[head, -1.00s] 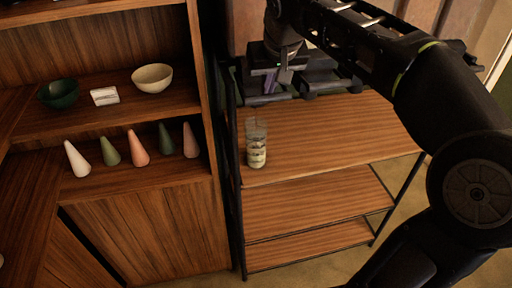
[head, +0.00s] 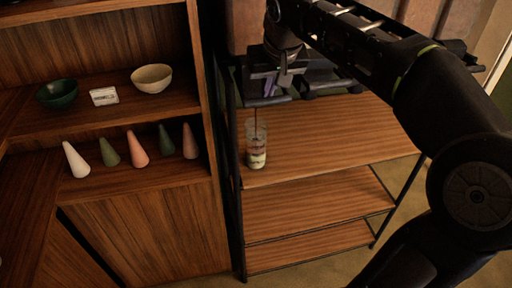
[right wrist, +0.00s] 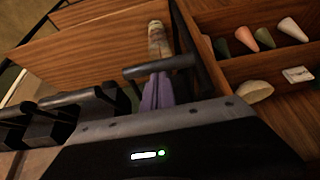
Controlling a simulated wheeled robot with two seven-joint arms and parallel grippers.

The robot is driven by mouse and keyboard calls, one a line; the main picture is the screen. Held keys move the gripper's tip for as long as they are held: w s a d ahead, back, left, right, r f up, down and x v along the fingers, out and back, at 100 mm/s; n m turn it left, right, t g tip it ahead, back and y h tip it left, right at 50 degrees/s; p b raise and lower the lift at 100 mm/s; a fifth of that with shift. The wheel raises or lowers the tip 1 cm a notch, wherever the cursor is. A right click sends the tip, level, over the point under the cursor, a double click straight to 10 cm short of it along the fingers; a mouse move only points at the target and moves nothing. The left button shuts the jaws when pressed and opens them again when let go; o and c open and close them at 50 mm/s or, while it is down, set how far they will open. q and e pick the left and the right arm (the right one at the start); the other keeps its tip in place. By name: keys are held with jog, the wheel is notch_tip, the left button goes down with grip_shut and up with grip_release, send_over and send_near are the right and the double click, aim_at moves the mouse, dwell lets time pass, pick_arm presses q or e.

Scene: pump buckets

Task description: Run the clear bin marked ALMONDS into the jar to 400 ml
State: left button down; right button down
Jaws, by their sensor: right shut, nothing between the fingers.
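The clear jar (head: 256,150) stands upright on the top shelf of the wooden rack, with pale and reddish-brown layers inside. A thin dark stream falls into it from above. The jar also shows in the right wrist view (right wrist: 158,40). My right gripper (head: 270,86) is shut, above and slightly right of the jar. In the right wrist view its purplish fingers (right wrist: 158,86) are at a dark lever bar (right wrist: 160,67), seemingly touching it. The bins are mostly hidden by my arm, and no ALMONDS label is readable. The jar's marks are too small to read. My left gripper is out of view.
More dark levers (right wrist: 72,98) sit beside this one. The rack's top shelf (head: 340,135) is clear right of the jar. A cabinet at left holds a green bowl (head: 58,94), a cream bowl (head: 152,78), a small white block (head: 103,96) and several coloured cones (head: 138,148).

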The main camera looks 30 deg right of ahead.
jog(key=shift+f, duration=0.3)
jog(key=shift+w+f+b, duration=0.15)
jog(key=shift+f+b, duration=0.25)
jog(key=shift+b, duration=0.05)
dwell(2.4)
notch_tip(320, 180, up, 6)
jog(key=p, duration=0.4)
jog(key=shift+f+p, duration=0.25)
jog(key=shift+p, duration=0.1)
jog(key=shift+r, duration=0.2)
